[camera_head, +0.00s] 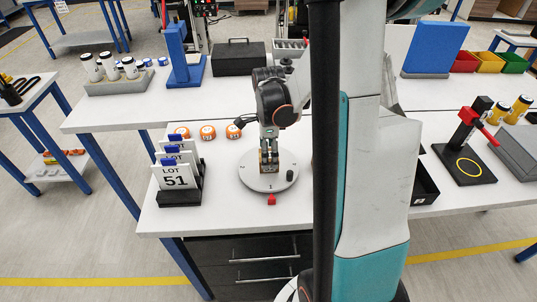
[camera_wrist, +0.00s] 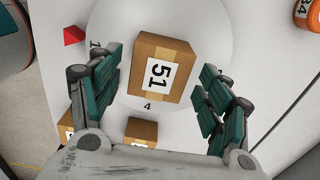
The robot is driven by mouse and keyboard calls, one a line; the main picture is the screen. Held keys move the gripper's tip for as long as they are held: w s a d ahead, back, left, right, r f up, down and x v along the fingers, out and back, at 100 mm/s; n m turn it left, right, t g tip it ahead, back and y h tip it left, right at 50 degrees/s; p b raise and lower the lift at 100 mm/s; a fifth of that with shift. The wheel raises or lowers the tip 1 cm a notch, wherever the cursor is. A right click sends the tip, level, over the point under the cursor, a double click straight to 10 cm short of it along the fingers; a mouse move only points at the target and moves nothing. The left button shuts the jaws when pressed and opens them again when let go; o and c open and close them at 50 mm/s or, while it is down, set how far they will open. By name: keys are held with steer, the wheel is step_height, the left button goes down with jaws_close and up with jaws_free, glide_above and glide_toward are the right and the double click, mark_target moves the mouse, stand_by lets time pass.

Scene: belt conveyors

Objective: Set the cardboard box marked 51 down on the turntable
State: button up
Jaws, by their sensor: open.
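The cardboard box marked 51 (camera_wrist: 160,70) appears to stand on the white turntable (camera_wrist: 200,30), by the number 4, its label facing the wrist camera. My gripper (camera_wrist: 162,80) is open above it, one finger on each side, with gaps between fingers and box. In the head view my gripper (camera_head: 268,142) points down over the turntable (camera_head: 252,183), and cardboard (camera_head: 268,169) shows beneath it. Another cardboard box (camera_wrist: 140,131) and part of one more (camera_wrist: 67,133) show at the bottom of the wrist view, partly hidden by my gripper.
A rack of cards (camera_head: 178,198), the front one reading LOT 51, stands left of the turntable. Orange numbered rolls (camera_head: 207,132) lie behind it. A red block (camera_head: 271,200) sits at the turntable's front. A black bin (camera_head: 425,188) is to the right.

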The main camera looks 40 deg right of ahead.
step_height(320, 180, up, 10)
steer(key=p, duration=0.2)
